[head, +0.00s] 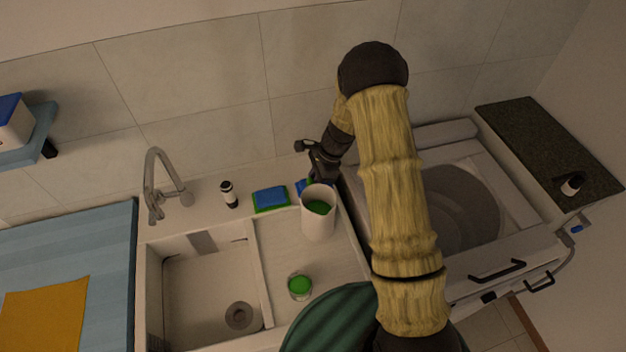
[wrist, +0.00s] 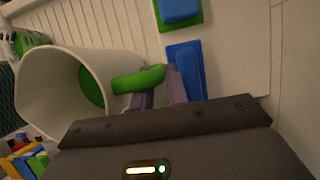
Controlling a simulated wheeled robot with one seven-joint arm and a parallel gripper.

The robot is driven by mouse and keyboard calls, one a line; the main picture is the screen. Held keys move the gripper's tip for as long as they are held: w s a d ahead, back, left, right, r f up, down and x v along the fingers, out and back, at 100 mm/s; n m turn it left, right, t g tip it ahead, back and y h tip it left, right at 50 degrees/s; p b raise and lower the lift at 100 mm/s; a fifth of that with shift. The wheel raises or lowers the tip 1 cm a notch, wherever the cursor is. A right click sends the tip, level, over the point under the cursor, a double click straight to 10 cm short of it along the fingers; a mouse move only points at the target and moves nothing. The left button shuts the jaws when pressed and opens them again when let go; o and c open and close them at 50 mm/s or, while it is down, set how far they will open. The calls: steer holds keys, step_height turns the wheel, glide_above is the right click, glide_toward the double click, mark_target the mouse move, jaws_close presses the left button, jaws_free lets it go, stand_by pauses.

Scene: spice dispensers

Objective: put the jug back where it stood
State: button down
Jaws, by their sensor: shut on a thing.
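The jug (head: 317,222) is white with green inside and stands out over the back of the sink's drainboard in the head view. In the wrist view the jug (wrist: 48,85) fills the left side, its mouth and green inside showing. My gripper (head: 318,178) is at the jug's back side. In the wrist view my gripper (wrist: 160,92) is shut on the jug's green handle (wrist: 138,80). I cannot tell whether the jug's base touches the drainboard.
A glass with green contents (head: 299,287) stands on the drainboard (head: 338,262). A blue-and-green sponge (head: 270,199) and a small dark-and-white dispenser (head: 229,194) are behind the sink basin (head: 205,285). A blue block (wrist: 187,70) lies close behind the handle. Another dispenser (head: 572,184) is far right.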

steer(key=shift+f, duration=0.1)
steer(key=c, duration=1.4)
jaws_free()
steer(key=shift+s, duration=0.1)
steer(key=b+v, duration=0.2)
steer(key=v, duration=1)
